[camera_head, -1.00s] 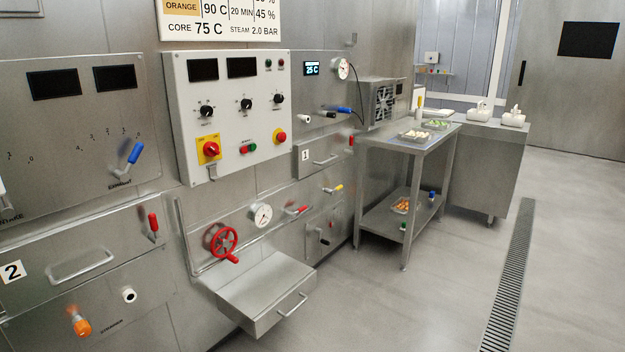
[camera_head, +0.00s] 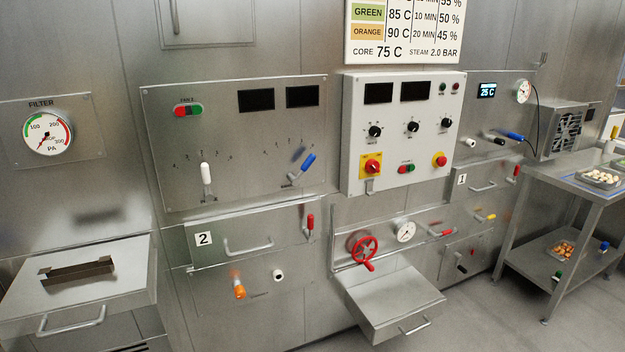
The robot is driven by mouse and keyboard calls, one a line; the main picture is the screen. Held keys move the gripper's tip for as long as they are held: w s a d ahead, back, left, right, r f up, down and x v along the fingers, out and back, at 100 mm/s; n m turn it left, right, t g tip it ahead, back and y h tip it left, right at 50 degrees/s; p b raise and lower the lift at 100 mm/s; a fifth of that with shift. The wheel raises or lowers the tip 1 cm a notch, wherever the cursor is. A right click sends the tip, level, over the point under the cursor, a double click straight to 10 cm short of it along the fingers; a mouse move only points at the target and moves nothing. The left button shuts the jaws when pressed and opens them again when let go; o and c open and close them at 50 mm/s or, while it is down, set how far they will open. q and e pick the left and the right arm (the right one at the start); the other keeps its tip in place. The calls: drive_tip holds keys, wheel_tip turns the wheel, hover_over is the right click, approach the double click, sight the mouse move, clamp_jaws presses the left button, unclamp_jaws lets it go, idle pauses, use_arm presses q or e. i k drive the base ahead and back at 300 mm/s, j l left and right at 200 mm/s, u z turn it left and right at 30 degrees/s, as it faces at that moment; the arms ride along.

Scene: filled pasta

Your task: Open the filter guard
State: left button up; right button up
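Neither of my grippers is in view. A round pressure gauge (camera_head: 48,133) labelled FILTER, marked in PA, is on a plate on the steel wall at the left. Below it a steel box (camera_head: 75,318) juts from the wall, with a bar handle (camera_head: 72,322) on its front and a dark bracket-like piece (camera_head: 78,272) on its top. A closed flat panel (camera_head: 215,22) with a vertical handle is on the wall at the top left. No part is legibly labelled as the filter guard, so I cannot tell which it is.
A control panel with a white lever (camera_head: 206,172) and blue lever (camera_head: 303,165) is right of the gauge. Drawer 2 (camera_head: 250,232) is below it. A steel shelf (camera_head: 390,300) under a red handwheel (camera_head: 362,247) juts out. A steel table (camera_head: 560,180) stands at the right.

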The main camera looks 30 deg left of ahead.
sight(27, 307)
drive_tip(key=u, duration=2.4)
